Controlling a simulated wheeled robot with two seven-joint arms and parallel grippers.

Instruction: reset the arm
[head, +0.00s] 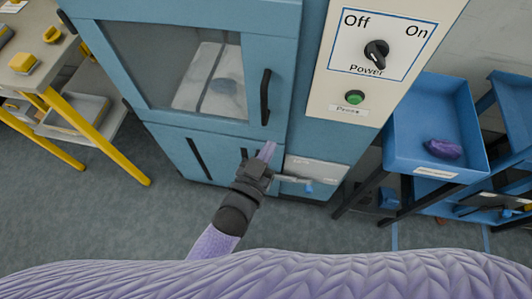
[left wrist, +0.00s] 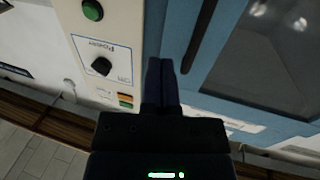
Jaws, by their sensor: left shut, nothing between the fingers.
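My left gripper (head: 262,157) is in front of the lower part of a blue cabinet machine (head: 165,150), below its windowed door. It is shut and empty. In the left wrist view the left gripper (left wrist: 161,82) has its dark fingers together, pointing toward the machine front. A grey lever with a blue end (head: 308,187) sits just right of the gripper in the head view; I cannot tell whether they touch. My left arm comes up from the bottom of the head view. My right gripper is not in view.
The cream panel has a power knob (head: 376,53) and a green button (head: 354,97). A black door handle (head: 265,97) is above the gripper. A blue tray (head: 409,160) with a purple roll (head: 443,149) stands right. A yellow-legged table (head: 45,78) stands left. Floor at lower left is clear.

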